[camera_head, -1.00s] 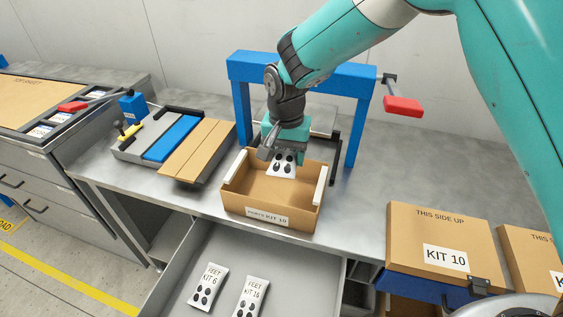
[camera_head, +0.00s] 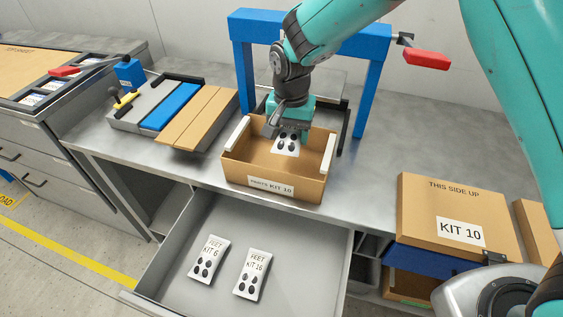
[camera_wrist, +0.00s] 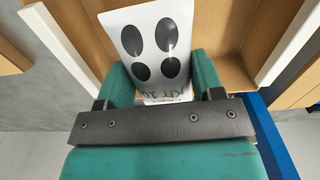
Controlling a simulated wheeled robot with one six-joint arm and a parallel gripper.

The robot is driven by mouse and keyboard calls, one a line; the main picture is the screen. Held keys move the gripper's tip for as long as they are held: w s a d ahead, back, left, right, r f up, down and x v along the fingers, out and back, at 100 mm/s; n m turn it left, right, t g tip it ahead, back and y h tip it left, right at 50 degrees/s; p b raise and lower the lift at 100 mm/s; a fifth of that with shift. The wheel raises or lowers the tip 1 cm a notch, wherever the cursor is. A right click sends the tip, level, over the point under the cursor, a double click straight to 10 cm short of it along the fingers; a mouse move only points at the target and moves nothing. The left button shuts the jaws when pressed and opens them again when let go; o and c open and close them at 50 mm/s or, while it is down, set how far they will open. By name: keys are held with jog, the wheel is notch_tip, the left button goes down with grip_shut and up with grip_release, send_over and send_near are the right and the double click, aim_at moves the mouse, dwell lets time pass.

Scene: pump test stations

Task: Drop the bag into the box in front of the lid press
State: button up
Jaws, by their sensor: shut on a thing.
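The bag (camera_head: 287,143) is white with black oval feet printed on it. My gripper (camera_head: 290,128) is shut on its upper end, and the bag hangs inside the open top of the cardboard box. In the wrist view the bag (camera_wrist: 152,45) sits between the two green fingers (camera_wrist: 163,82), with part of an upside-down "KIT" label showing. The open box (camera_head: 235,168) is labelled KIT 10 and stands in front of the blue lid press (camera_head: 310,40). Whether the bag touches the box floor cannot be told.
An open drawer (camera_head: 190,285) below holds two bags, FEET KIT 6 (camera_head: 210,258) and one that reads like FEET KIT 16 (camera_head: 250,273). A closed KIT 10 box (camera_head: 455,205) is at right. A fixture with cardboard strips (camera_head: 195,122) is at left. The press has a red handle (camera_head: 426,59).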

jog(key=o, duration=1.1)
notch_tip(320, 180, up, 18)
jog(key=shift+f+b, duration=0.25)
jog(key=shift+b, duration=0.2)
jog(key=shift+s+a, duration=0.1)
